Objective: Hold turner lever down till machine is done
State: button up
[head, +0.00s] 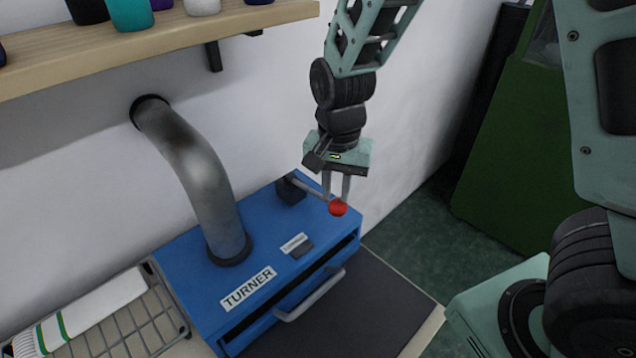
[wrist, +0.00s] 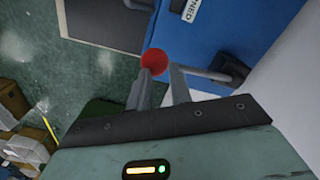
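The blue turner machine (head: 190,262) stands on a dark mat, with a TURNER label on its front top edge. Its lever (head: 308,190) runs from a black pivot block (head: 290,190) to a red ball knob (head: 338,209). My gripper (head: 336,198) points down over the lever's knob end, its two fingers apart with a gap between. In the wrist view the red knob (wrist: 153,61) sits at the tip of the left finger, and the lever shaft (wrist: 205,73) runs right behind the other finger. Whether the fingertips press on the lever I cannot tell.
A grey pipe (head: 205,185) rises from the machine to the wall. A handle (head: 310,297) sticks out in front. A wire rack (head: 125,320) with a white striped piece is at left. A shelf (head: 150,40) with coloured items hangs above. Green floor (head: 430,235) lies right.

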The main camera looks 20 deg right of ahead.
jog(key=shift+s+f+b, duration=0.15)
jog(key=shift+f+b, duration=0.55)
jog(key=shift+f, duration=0.5)
jog(key=shift+r, duration=0.2)
dwell(1.1)
notch_tip(320, 180, up, 13)
jog(key=p, duration=1.3)
dwell(0.4)
jog(key=s+a+f+n+b, duration=0.2)
jog(key=s+a+n+b, duration=0.1)
jog(key=s+n+b, duration=0.4)
jog(key=s+a+f+n+b, duration=0.3)
jog(key=s+n+b, duration=0.4)
jog(key=s, duration=0.4)
jog(key=shift+s+a+n+y, duration=0.2)
jog(key=shift+s+n+y, duration=0.1)
jog(key=shift+n, duration=0.3)
